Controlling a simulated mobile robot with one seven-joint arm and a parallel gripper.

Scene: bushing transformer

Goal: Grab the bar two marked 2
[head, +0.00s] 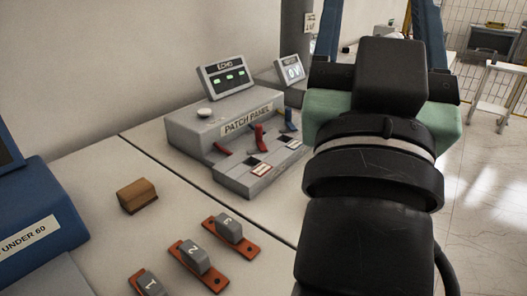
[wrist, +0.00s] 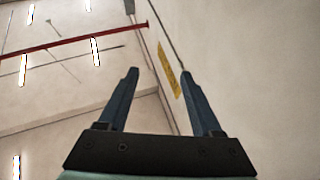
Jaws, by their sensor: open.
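The bar marked 2 (head: 195,258) is a grey block with a white 2, on an orange-red base plate on the table in the head view. The bar marked 3 (head: 229,229) sits behind it to the right, and the bar marked 1 (head: 149,284) in front to the left, cut by the lower edge. In the wrist view my gripper (wrist: 160,75) is open and empty, its two blue fingers apart against wall and ceiling. In the head view my arm rises on the right, away from the bars, and hides most of the gripper.
A grey patch panel (head: 235,119) with red and blue levers and small screens stands behind the bars. A brown wooden block (head: 137,196) lies left of them. A blue box (head: 40,228) is at the far left. The tabletop around the bars is clear.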

